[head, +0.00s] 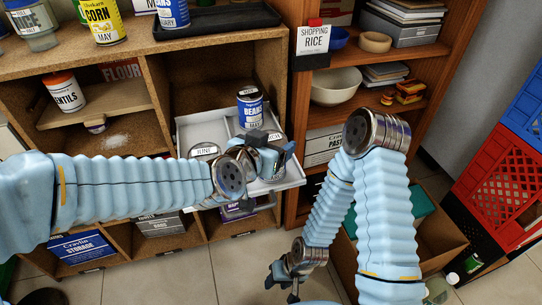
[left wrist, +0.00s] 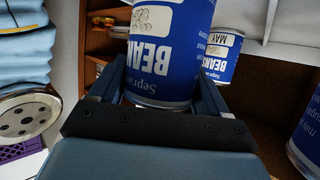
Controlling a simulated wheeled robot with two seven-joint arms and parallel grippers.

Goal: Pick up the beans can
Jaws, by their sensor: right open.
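A blue and white beans can stands between the two fingers of my left gripper in the left wrist view (left wrist: 165,60), where it appears upside down. The fingers lie close along both its sides; I cannot tell whether they press on it. In the head view my left gripper (head: 272,152) is over the pulled-out white drawer (head: 292,181) and hides much of that can. Another beans can (head: 250,110) stands upright in the drawer behind the gripper. My right gripper (head: 282,282) is open and empty, low down in front of the shelves.
A can with a JUNE lid (head: 205,150) is in the drawer, left of my gripper. The wooden counter (head: 215,50) bears a corn can (head: 102,20) and a dark tray (head: 215,22). Red crates (head: 500,165) stand at right. The floor (head: 150,280) shows bare patches.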

